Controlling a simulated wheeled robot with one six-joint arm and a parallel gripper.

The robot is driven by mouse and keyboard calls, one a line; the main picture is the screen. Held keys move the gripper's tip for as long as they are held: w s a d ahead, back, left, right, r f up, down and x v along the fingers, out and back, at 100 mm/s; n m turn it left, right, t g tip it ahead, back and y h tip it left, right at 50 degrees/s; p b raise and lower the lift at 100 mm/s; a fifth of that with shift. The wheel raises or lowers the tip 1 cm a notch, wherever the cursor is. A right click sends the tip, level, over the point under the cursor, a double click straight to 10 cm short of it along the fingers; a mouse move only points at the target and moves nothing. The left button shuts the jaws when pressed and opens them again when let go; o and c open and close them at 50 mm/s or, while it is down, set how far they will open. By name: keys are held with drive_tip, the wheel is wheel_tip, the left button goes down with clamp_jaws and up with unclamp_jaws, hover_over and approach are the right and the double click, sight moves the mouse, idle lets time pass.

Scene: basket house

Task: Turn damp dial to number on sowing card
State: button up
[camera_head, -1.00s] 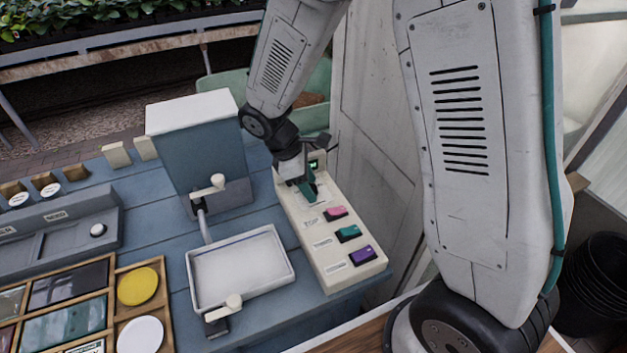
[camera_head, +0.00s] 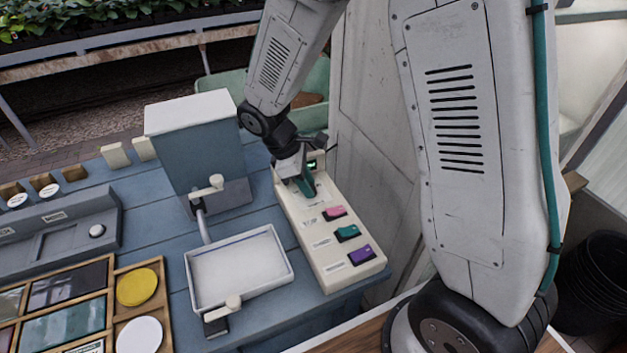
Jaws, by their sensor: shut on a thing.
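A long cream control panel (camera_head: 309,236) lies at the right end of the blue bench, with a small lit green display (camera_head: 312,164) at its far end. My gripper (camera_head: 305,187) points down at the panel's far part, just in front of the display. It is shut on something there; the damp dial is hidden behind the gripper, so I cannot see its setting. The number on the display is too small to read. I cannot make out a sowing card for certain.
Pink (camera_head: 335,212), teal (camera_head: 348,232) and purple (camera_head: 361,254) buttons sit on the panel's near part. A white tray (camera_head: 287,270) and a blue-grey box with a white top (camera_head: 192,113) stand left of it. A wall rises close on the right.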

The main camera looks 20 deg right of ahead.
drive_tip(key=m, duration=0.2)
drive_tip(key=m+g+y, duration=0.1)
drive_tip(key=m, duration=0.2)
drive_tip(key=shift+d+g, duration=0.2)
drive_tip(key=shift+g, duration=0.1)
drive_tip(key=shift+f+m+y, duration=0.1)
drive_tip(key=shift+m+y, duration=0.3)
drive_tip(key=shift+m, duration=0.5)
drive_tip(key=shift+s, duration=0.1)
drive_tip(key=o, duration=1)
drive_tip(key=shift+d, duration=0.1)
drive_tip(key=shift+c, duration=0.2)
